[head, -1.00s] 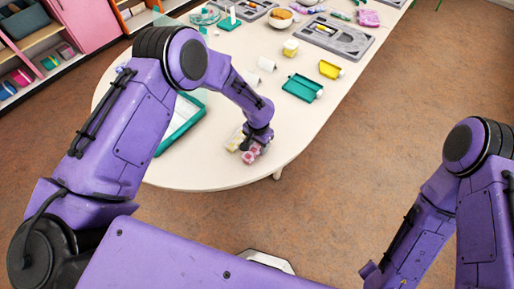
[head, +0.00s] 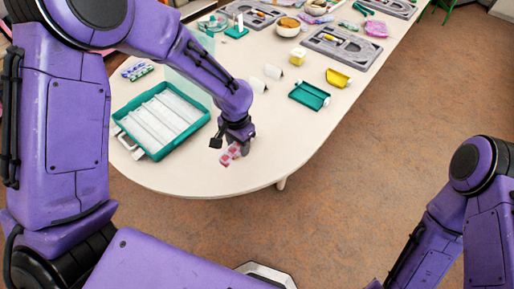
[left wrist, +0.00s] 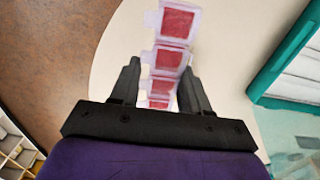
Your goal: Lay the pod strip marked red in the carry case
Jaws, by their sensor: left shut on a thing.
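My left gripper (head: 237,138) is shut on the pod strip marked red (head: 229,157), near the rounded front end of the table. In the left wrist view the strip (left wrist: 172,58) is a row of clear pods with red squares, running between the two fingers (left wrist: 160,75). The carry case (head: 184,140) lies open to the left of the gripper, teal with a white ribbed inside and no strip visible in it. Its teal edge (left wrist: 283,58) also shows at the right in the left wrist view. My right gripper is out of view.
Other strips (head: 136,70) lie behind the case. A clear lid stands at the case's far side. A teal tray (head: 309,95), a yellow scoop (head: 338,77), white cups (head: 272,72) and grey boards (head: 342,46) stand farther back. The table front is clear.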

